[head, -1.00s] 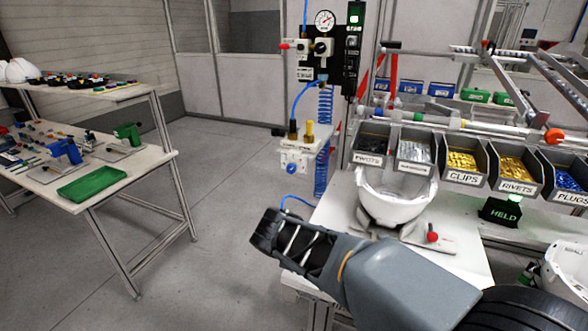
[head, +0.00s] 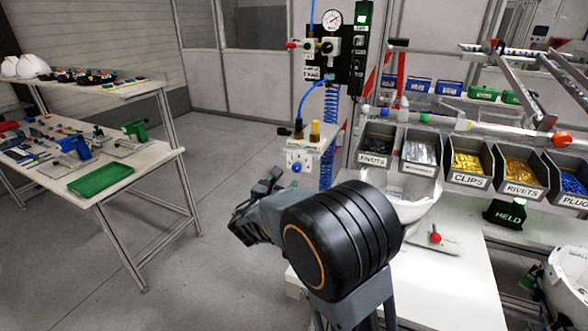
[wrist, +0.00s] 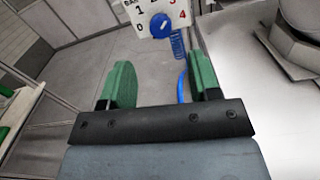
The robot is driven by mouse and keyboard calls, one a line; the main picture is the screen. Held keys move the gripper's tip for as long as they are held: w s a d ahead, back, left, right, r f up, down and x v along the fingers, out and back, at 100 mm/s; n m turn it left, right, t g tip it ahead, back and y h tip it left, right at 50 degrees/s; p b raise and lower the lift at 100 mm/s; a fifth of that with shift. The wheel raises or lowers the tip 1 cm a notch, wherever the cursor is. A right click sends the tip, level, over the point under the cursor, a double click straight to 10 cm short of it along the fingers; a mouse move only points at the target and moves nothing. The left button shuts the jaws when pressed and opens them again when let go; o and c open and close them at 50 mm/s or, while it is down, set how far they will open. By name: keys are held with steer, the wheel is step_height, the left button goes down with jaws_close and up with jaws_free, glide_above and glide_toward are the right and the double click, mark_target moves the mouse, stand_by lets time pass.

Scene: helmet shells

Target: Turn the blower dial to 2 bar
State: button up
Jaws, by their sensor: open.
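The blower dial is a round blue knob (wrist: 161,26) on a white plate near the top of the wrist view. The plate (wrist: 183,15) carries a BAR label and the numbers 0, 1, 3 and 4; its top is cut off. A pale mark shows on the knob, but its exact reading is unclear. In the head view the blue knob (head: 296,167) sits low on the white box below the brass fittings. My gripper (wrist: 161,78) has its two green fingers apart with nothing between them. The knob lies ahead of the fingers, not touched. In the head view my gripper (head: 246,220) is left of and below the dial.
A blue hose (wrist: 182,85) shows behind the gap between the fingers. A pressure gauge (head: 333,17) and valves are above the dial box. A white helmet shell (head: 412,205) stands on the bench behind my arm. A side table (head: 150,155) stands at left; the floor between is clear.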

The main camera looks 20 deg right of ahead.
mark_target(295, 169)
steer(key=p+x, duration=0.1)
steer(key=x, duration=0.7)
steer(key=shift+w+d, duration=0.1)
steer(key=shift+d, duration=0.05)
steer(key=shift+c, duration=0.4)
steer(key=c, duration=0.9)
steer(key=shift+o, duration=0.2)
steer(key=shift+n+p, duration=0.3)
steer(key=n+p, duration=0.1)
steer(key=n, duration=0.3)
steer(key=shift+r, duration=0.1)
steer(key=shift+n+p, duration=1.2)
steer(key=shift+n, duration=0.9)
